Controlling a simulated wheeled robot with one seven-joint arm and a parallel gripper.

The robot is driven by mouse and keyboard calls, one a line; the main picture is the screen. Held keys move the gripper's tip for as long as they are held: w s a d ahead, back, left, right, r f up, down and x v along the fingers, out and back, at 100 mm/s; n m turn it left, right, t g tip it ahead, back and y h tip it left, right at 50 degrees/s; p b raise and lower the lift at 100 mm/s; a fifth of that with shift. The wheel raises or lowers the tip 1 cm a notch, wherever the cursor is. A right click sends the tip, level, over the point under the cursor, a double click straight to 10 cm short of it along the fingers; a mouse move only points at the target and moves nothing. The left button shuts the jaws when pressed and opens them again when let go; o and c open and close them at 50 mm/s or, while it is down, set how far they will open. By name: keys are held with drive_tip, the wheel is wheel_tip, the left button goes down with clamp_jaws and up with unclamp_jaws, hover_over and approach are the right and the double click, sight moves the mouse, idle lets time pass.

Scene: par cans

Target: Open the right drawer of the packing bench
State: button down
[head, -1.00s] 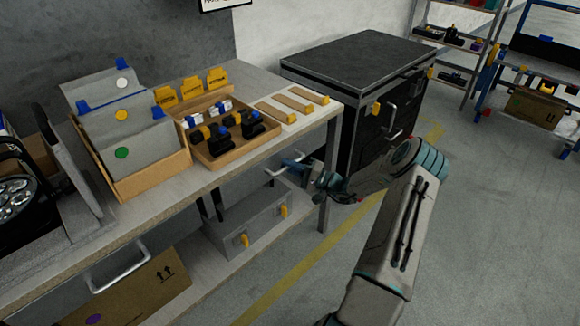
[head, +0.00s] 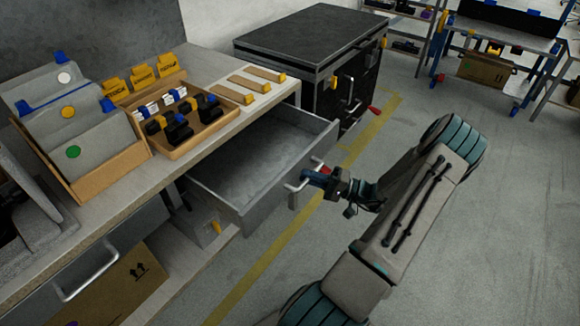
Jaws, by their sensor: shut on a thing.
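The packing bench (head: 235,118) runs along the left with a light top. Its right drawer (head: 263,192) is pulled out from under the right end of the top, and its grey interior shows empty. The drawer's front carries a silver bar handle (head: 293,188). My gripper (head: 306,180) is shut on that handle at the drawer's front; the fingertips are small and partly hidden. The left drawer's handle (head: 92,272) shows at the lower left, and that drawer is shut.
On the bench top stand a tray of black parts (head: 182,125), a box of grey folders (head: 80,140) and several wooden strips (head: 250,85). A dark cabinet (head: 310,60) stands beyond the bench.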

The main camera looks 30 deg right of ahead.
drive_tip(key=shift+s+d, duration=0.35)
drive_tip(key=shift+s, duration=0.6)
drive_tip(key=shift+s+d, duration=0.3)
drive_tip(key=shift+s, duration=0.6)
drive_tip(key=c, duration=1.4)
unclamp_jaws()
drive_tip(key=b+v, duration=0.1)
drive_tip(key=v, duration=1.2)
drive_tip(key=shift+s+d, duration=0.25)
drive_tip(key=shift+d, duration=0.05)
drive_tip(key=shift+f, duration=0.15)
